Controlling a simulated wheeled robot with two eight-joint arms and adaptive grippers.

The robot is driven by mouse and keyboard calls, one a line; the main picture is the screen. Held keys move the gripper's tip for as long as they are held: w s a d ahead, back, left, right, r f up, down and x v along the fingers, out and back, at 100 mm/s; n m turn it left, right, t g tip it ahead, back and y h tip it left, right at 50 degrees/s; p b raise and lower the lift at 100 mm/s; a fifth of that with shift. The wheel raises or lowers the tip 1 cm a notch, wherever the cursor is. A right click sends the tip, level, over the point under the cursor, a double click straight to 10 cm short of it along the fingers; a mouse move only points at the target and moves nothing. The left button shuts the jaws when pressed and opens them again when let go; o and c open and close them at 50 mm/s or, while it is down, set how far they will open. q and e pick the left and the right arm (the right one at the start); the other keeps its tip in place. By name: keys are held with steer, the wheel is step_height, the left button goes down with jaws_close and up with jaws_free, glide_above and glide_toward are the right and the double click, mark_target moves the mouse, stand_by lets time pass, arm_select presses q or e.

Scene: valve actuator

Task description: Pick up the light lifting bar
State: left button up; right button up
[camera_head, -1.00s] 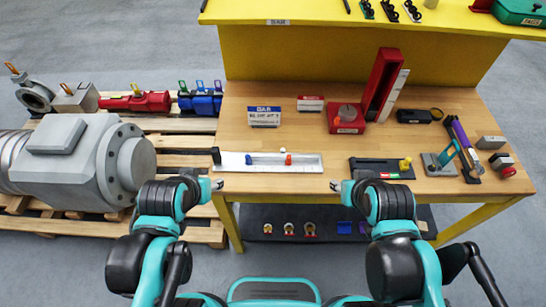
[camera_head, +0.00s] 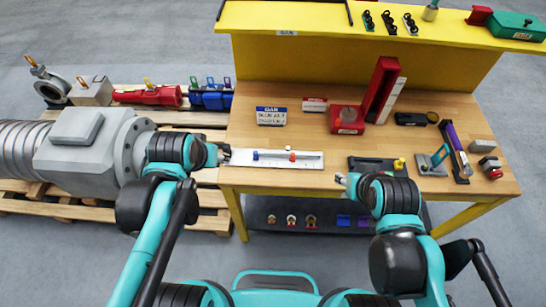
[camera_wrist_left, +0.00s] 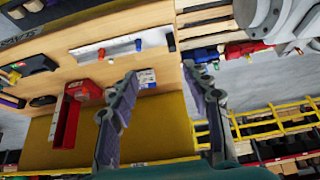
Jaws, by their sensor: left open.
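No part in view is clearly marked as the light lifting bar. A thin black bar-like piece with bent ends (camera_head: 349,13) lies on the yellow shelf at the top edge of the head view, partly cut off; I cannot tell its full shape. My left gripper (camera_head: 226,153) is at the bench's front left, beside the white tray's left end, well below the shelf. In the left wrist view my left gripper (camera_wrist_left: 160,70) is open, with nothing between its fingers. My right gripper (camera_head: 340,178) is by the front edge near a black fixture; its jaw opening is too small to judge.
A label card (camera_head: 271,116), a red stand (camera_head: 382,90) and a black fixture (camera_head: 372,164) are on the bench. A grey motor (camera_head: 85,150) is on pallets at left. The mid-bench has clear wood.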

arm_select(q)
steer(key=w+g, duration=0.2)
steer(key=w, duration=0.4)
steer(key=g, duration=0.4)
glide_toward(225, 146)
steer(key=shift+s+f, duration=0.2)
steer(key=shift+w+f, duration=0.1)
steer(key=shift+f, duration=0.25)
step_height(225, 146, down, 7)
steer(key=shift+w, duration=0.1)
steer(key=f, duration=0.5)
steer(key=shift+w+f, duration=0.15)
steer(key=shift+w, duration=0.1)
jaws_close()
